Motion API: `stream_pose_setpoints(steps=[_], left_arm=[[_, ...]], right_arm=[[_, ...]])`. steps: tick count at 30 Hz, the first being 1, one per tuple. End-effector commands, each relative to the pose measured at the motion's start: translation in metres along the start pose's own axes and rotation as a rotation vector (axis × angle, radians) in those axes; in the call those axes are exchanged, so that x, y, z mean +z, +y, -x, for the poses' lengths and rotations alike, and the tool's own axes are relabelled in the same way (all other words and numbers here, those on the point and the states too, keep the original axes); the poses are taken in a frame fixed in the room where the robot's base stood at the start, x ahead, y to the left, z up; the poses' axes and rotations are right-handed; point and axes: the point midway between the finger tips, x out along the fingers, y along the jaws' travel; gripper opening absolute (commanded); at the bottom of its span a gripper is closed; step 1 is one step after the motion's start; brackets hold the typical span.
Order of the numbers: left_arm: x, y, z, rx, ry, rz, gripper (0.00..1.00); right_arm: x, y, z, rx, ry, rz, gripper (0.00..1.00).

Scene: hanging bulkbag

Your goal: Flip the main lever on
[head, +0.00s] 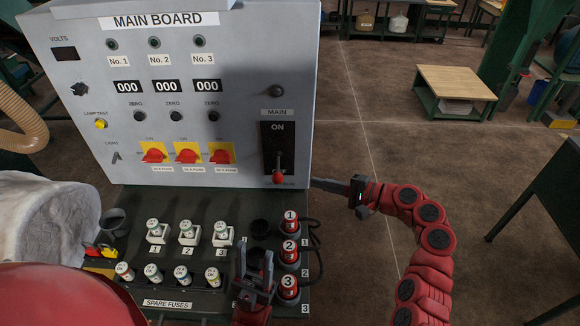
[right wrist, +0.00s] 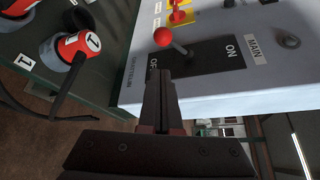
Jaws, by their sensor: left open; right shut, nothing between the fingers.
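The main lever (head: 278,175), with a red ball knob, is on the right of the main board under the MAIN label. It points down, away from the word ON; the knob also shows in the right wrist view (right wrist: 165,37). My right gripper (head: 316,183) is shut and empty, just right of the knob and near the board's lower right corner. In the right wrist view its fingers (right wrist: 160,90) point toward the lever, with a visible gap to the knob. My left gripper (head: 253,260) is open over the lower shelf, near the numbered red plugs.
The main board (head: 230,70) also carries red-yellow switches (head: 187,154). Below, the shelf holds fuses (head: 188,230), spare fuses (head: 152,272) and red plugs with black cables (head: 290,252). A white rounded thing (head: 50,220) stands at left.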

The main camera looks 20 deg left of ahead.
Motion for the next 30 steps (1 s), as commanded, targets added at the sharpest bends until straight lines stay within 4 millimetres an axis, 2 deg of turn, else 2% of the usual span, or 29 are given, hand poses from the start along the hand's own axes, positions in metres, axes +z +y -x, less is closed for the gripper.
stream_pose_setpoints(steps=[10,14,22,30], left_arm=[[0.0,0.0,0.0,0.0,0.0,0.0,0.5],[-0.001,0.0,-0.005,0.0,0.0,0.0,0.5],[-0.004,-0.001,-0.021,0.0,0.0,0.0,0.5],[-0.004,-0.001,-0.026,0.0,0.0,0.0,0.5]], right_arm=[[0.002,0.0,-0.001,0.002,-0.006,0.0,0.0],[0.002,-0.002,-0.009,0.001,-0.005,0.0,0.0],[0.003,-0.001,-0.056,0.006,-0.007,-0.003,0.0],[0.002,0.001,-0.089,0.004,-0.008,-0.001,0.0]])
